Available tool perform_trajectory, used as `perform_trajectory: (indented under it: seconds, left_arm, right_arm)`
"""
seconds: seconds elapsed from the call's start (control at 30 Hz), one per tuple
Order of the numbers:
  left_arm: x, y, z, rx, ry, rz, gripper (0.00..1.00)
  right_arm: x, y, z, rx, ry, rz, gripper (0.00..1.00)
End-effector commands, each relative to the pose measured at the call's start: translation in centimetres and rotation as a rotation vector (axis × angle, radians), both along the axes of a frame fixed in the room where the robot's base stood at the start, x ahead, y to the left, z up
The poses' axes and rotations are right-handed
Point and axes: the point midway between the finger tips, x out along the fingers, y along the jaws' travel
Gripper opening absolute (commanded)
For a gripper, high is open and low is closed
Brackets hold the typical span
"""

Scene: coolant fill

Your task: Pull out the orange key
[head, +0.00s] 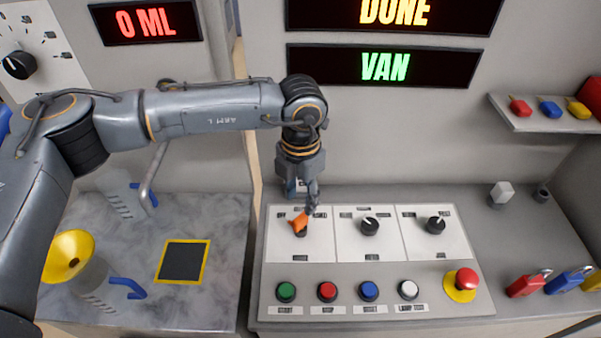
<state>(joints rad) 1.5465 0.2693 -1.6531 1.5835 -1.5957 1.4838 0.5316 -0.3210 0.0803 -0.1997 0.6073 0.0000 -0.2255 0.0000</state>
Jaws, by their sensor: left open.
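The orange key (299,222) sits on the left white plate of the control panel (380,268), at that plate's switch. My left gripper (312,208) points down right above and beside the key, with its fingers partly overlapping it in the head view. It is open, and I cannot tell whether a finger touches the key. My right gripper is not in view.
Two black knobs (370,226) and (435,224) stand right of the key. Coloured buttons (327,291) and a red emergency stop (466,279) line the panel front. Padlocks (528,283) lie at right. A yellow funnel (68,256) stands at left.

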Motion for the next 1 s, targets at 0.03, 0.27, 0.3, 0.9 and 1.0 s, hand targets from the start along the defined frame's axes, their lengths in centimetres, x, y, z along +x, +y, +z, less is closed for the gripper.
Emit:
perform_trajectory:
  seconds: [0.03,0.27,0.3,0.9,1.0]
  left_arm:
    - [-0.1,0.0,-0.8,0.001,0.004,0.0,0.41]
    - [-0.1,0.0,-5.2,-0.001,0.004,0.001,0.41]
    - [-0.1,0.0,-5.8,0.001,0.004,0.0,0.41]
    - [0.0,0.0,-8.8,-0.001,0.0,-0.001,0.39]
    - [0.0,0.0,-8.8,-0.001,0.0,-0.001,0.19]
  right_arm:
    - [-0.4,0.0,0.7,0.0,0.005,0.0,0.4]
    - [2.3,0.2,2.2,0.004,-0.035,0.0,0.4]
    - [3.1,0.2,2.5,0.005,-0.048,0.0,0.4]
    - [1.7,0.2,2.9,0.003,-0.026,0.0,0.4]
    - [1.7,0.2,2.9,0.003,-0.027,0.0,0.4]
